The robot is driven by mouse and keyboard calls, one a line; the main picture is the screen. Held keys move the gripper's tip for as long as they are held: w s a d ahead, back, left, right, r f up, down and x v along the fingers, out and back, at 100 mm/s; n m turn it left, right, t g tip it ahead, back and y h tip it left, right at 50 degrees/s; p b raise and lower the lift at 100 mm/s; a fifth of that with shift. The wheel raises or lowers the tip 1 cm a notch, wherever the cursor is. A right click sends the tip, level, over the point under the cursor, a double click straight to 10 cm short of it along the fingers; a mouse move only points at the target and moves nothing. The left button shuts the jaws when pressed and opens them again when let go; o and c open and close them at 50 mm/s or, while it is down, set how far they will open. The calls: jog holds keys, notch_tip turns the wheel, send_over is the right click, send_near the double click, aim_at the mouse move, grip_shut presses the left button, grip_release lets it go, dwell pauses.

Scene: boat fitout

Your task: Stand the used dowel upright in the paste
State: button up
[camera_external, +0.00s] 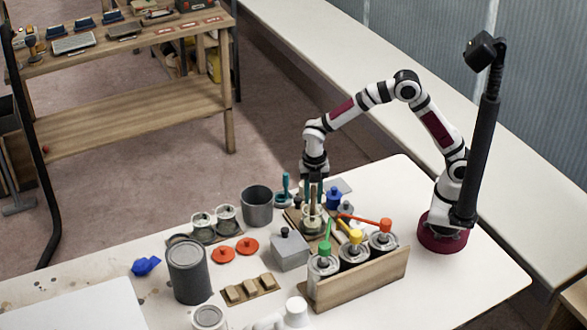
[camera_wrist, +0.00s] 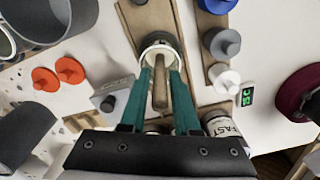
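The used dowel (camera_wrist: 159,88) is a plain brown wooden stick. In the wrist view it runs between my gripper's fingers, its far end at the mouth of a pale-rimmed jar (camera_wrist: 160,44). My gripper (camera_wrist: 161,74) has two teal fingers, one on each side of the dowel, pointing down at the jar. It also shows above the jar in the external view (camera_external: 313,200). Whether the fingers press on the dowel is not clear. The paste and the dowel's lower end are hidden.
A wooden rack (camera_external: 358,283) holds several cans with green, yellow and orange-red tops, close to the right of the jar. A grey lidded box (camera_external: 290,252), a dark open pot (camera_external: 257,207) and red-orange discs (camera_external: 223,255) stand left. A small green-lit display (camera_wrist: 247,96) lies nearby.

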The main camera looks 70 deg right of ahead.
jog(key=shift+r, duration=1.15)
jog(key=shift+o, duration=0.3)
jog(key=o, duration=0.5)
jog(key=shift+r, duration=0.1)
jog(key=shift+r, duration=3.4)
